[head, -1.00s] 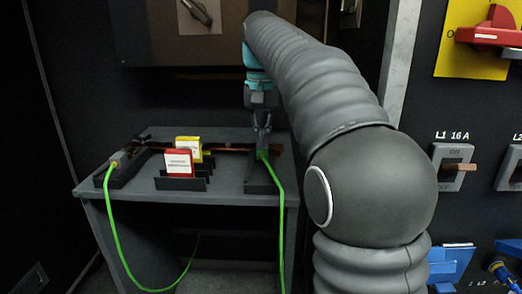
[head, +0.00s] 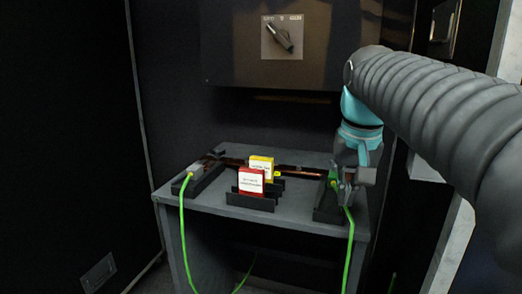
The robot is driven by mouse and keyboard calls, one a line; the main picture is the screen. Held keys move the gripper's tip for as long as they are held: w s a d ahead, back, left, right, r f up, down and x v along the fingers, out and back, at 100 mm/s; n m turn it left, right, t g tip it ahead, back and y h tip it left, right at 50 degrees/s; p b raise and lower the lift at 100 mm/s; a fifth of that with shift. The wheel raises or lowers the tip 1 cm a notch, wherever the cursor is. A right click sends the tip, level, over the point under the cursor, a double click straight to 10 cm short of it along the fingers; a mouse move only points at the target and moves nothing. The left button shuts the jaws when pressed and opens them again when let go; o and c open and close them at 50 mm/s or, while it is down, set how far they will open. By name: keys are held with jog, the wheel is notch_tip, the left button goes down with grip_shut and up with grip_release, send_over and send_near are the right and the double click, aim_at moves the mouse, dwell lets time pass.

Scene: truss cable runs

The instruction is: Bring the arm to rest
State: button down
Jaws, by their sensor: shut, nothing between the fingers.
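My gripper (head: 347,198) points down at the right end of the grey table, in front of or beside the right dark block (head: 327,208). Its fingers are shut with nothing between them. My sleeved arm reaches in from the right edge of the head view. A green cable (head: 183,232) runs from the left block (head: 199,181) down off the front of the table, and its other end rises to the right block beside my gripper. The gripper partly hides that right end, so I cannot tell whether they touch.
On the grey table (head: 290,219), a red card (head: 252,182) and a yellow card (head: 262,164) stand in dark holders. A copper-coloured bar (head: 300,172) lies behind them. A cabinet with a rotary switch (head: 279,36) is above. Free floor lies to the left.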

jog(key=s+f+n+t, duration=0.2)
jog(key=s+f+t, duration=0.1)
jog(key=s+f, duration=1.2)
notch_tip(320, 180, down, 3)
jog(key=shift+a, duration=0.35)
dwell(0.7)
